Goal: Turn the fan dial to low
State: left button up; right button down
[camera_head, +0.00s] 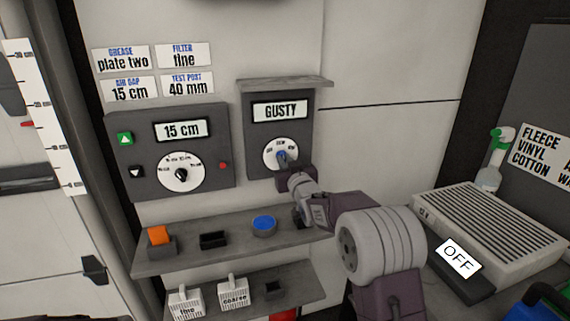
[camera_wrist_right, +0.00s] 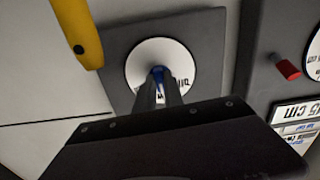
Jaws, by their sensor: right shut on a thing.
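The fan dial's blue knob (camera_head: 281,155) sits on a round white face (camera_head: 271,161) in a dark grey panel (camera_head: 254,136) whose display reads GUSTY. My right gripper (camera_head: 285,163) reaches it from the lower right and is shut on the knob. The gripper hides part of the dial face and its markings. In the right wrist view the two fingers (camera_wrist_right: 166,92) close around the blue knob (camera_wrist_right: 158,75) in front of the white face (camera_wrist_right: 138,68). The knob's exact setting cannot be read. My left gripper is not in view.
Shelves (camera_head: 205,249) below hold an orange block and a blue disc. A ledge (camera_head: 300,82) tops the fan panel. A vented unit (camera_head: 440,205) stands right.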

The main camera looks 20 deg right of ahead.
jog(key=shift+m, duration=0.3)
jog(key=shift+f, duration=0.1)
jog(key=c, duration=1.4)
grip_release()
jog(key=shift+c, duration=0.2)
jog(key=shift+s, duration=0.1)
jog(key=s+b, duration=0.1)
jog(key=s, duration=0.8)
jog(key=shift+d, duration=0.2)
